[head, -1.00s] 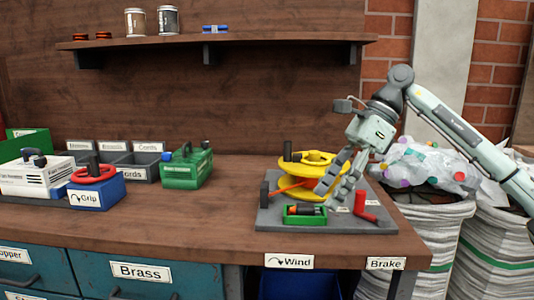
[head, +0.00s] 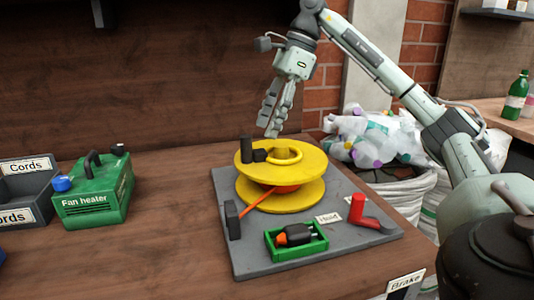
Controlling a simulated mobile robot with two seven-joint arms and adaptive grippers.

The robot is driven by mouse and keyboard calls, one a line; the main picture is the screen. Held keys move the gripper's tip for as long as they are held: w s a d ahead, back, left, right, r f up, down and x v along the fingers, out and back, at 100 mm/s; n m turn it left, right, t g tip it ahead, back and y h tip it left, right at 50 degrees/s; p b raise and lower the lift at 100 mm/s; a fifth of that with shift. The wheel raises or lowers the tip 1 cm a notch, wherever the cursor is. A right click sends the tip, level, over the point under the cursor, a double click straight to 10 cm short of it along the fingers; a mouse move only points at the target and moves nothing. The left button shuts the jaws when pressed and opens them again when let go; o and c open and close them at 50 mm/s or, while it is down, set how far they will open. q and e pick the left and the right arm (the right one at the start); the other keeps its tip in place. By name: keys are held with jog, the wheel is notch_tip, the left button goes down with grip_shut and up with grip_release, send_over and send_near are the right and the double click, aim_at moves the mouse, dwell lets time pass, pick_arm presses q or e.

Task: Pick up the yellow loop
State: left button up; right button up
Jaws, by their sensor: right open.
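The yellow loop (head: 292,161) is a small ring on top of the yellow spool (head: 312,169), beside a small black block (head: 259,156). The spool has two yellow discs and stands on a grey board (head: 240,262). My right gripper (head: 272,131) is open and empty, fingers pointing down, just above the spool's back rim near the loop. I cannot tell whether its fingertips touch anything. My left gripper is not in view.
A black post (head: 247,148) stands on the spool. A green tray (head: 297,243) holding a dark and orange item, and a red crank (head: 358,208), are on the board. A green fan heater (head: 92,192) stands left; bare bench lies between.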

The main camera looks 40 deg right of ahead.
aim_at(259, 151)
jog(key=x, duration=0.4)
jog(key=shift+s+a+f+b, duration=0.1)
jog(key=shift+s+f+b, duration=0.1)
jog(key=shift+f+b, duration=0.2)
jog(key=shift+w+a+f, duration=0.15)
jog(key=shift+a+f, duration=0.05)
jog(key=shift+f, duration=0.3)
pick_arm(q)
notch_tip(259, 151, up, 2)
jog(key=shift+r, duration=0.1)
pick_arm(e)
jog(key=c, duration=1)
